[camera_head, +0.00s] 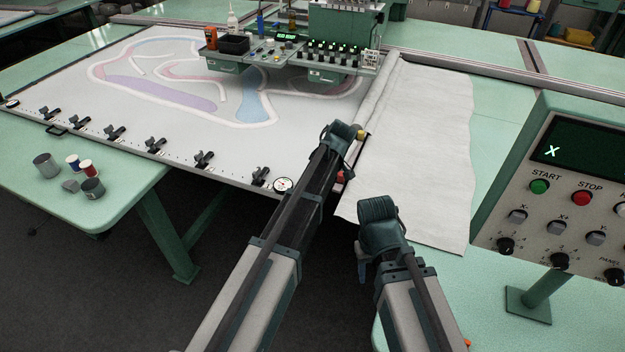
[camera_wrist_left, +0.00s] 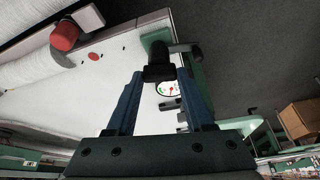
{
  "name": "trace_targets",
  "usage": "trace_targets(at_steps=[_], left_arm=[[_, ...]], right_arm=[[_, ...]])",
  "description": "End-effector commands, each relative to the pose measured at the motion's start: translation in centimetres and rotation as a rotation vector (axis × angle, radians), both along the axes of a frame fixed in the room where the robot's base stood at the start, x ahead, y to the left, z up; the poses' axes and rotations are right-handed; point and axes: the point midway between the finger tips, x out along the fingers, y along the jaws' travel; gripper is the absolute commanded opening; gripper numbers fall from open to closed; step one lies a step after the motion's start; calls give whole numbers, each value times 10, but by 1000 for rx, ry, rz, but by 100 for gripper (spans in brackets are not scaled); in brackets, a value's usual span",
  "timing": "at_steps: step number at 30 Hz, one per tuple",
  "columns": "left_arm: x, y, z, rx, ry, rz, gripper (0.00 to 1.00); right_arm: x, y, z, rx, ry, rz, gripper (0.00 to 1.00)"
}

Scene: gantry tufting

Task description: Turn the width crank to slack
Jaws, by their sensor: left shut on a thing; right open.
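The width crank shows in the left wrist view as a black knob (camera_wrist_left: 159,72) with a grey crank arm (camera_wrist_left: 184,47) beside a green block at the frame's corner. My left gripper (camera_wrist_left: 158,80) is shut on this knob, with a blue finger on each side. In the head view my left forearm and wrist hide the crank and the left fingers. A round white dial (camera_head: 284,185) sits on the frame's front edge; it also shows partly behind a finger in the left wrist view (camera_wrist_left: 168,89). My right gripper (camera_head: 362,264) is open and empty, its fingers mostly hidden by its wrist.
A red knob (camera_head: 341,177) sits near the dial and shows larger in the left wrist view (camera_wrist_left: 65,35). White cloth (camera_head: 420,150) drapes at the frame's right. A control panel (camera_head: 560,190) stands at right. Several black clamps line the front edge.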

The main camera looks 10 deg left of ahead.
Motion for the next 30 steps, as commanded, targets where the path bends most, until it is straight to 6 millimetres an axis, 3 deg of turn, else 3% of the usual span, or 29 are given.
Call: trace_targets(at_steps=[12, 30], left_arm=[[2, -1, 0, -3, 1, 202, 0], [1, -1, 0, -3, 1, 243, 0]], right_arm=[[0, 0, 0, 0, 0, 0, 50], [0, 0, 0, 0, 0, 0, 50]])
